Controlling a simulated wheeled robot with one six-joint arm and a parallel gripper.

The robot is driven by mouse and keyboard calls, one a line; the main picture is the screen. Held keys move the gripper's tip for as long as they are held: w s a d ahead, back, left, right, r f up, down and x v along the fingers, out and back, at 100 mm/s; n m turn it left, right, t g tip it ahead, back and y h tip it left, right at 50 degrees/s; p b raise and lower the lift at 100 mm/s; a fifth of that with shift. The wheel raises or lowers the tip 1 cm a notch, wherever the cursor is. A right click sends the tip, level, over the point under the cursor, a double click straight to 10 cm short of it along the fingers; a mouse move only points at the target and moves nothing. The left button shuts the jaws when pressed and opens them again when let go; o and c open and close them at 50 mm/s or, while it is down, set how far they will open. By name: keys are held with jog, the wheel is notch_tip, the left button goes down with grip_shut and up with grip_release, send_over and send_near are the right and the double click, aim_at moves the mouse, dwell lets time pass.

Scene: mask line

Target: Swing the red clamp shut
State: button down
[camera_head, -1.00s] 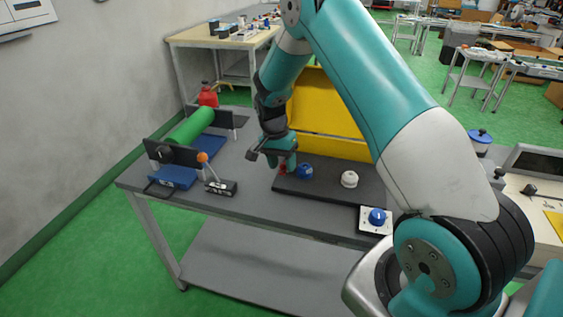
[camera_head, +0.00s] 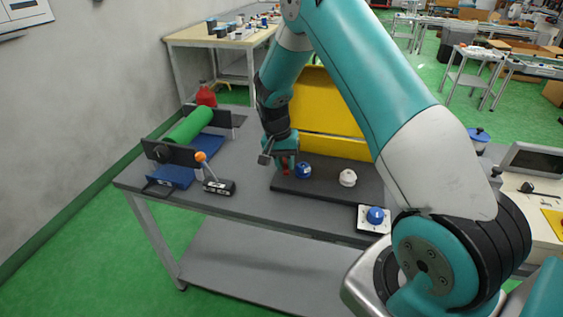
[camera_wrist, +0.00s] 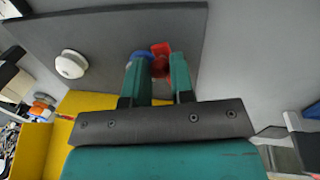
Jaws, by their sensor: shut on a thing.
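The red clamp (camera_wrist: 161,49) shows between and just beyond my fingertips in the wrist view. In the head view only a bit of red (camera_head: 286,170) shows below my gripper (camera_head: 285,165); the rest is hidden. My gripper also shows in the wrist view (camera_wrist: 159,68), with its two teal fingers shut on the red clamp. A blue knob-like part (camera_head: 303,171) sits close beside the clamp, and it is partly hidden behind a finger in the wrist view (camera_wrist: 141,54). A white round part (camera_head: 347,178) stands farther right on the same dark plate (camera_head: 322,190).
A yellow panel (camera_head: 330,110) rises behind the plate. A blue knob on a white base (camera_head: 374,218) is at the right. A small black block with an orange-tipped lever (camera_head: 219,187), a green roller (camera_head: 188,126) and a red bottle (camera_head: 206,97) stand left on the grey table (camera_head: 245,205).

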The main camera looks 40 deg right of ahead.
jog(key=d+n, duration=0.1)
jog(key=n, duration=0.1)
jog(key=s+d+n, duration=0.1)
jog(key=n, duration=0.1)
jog(key=shift+n+t+h, duration=0.3)
jog(key=n, duration=0.1)
jog(key=d+n, duration=0.1)
jog(key=n, duration=0.1)
jog(key=shift+s+d+n+t, duration=0.15)
jog(key=shift+d+n+t, duration=0.1)
jog(key=shift+n+t, duration=0.15)
jog(key=d+n, duration=0.1)
jog(key=n, duration=0.1)
jog(key=d+n, duration=0.1)
jog(key=n, duration=0.1)
jog(key=shift+w+t, duration=0.2)
jog(key=shift+t, duration=0.2)
jog(key=shift+w+d+n, duration=0.15)
jog(key=shift+d+n, duration=0.05)
jog(key=shift+n, duration=0.45)
jog(key=shift+w+d+n, duration=0.1)
jog(key=shift+d+n, duration=0.1)
jog(key=shift+n, duration=0.45)
jog(key=c, duration=1)
grip_release()
jog(key=shift+r, duration=0.1)
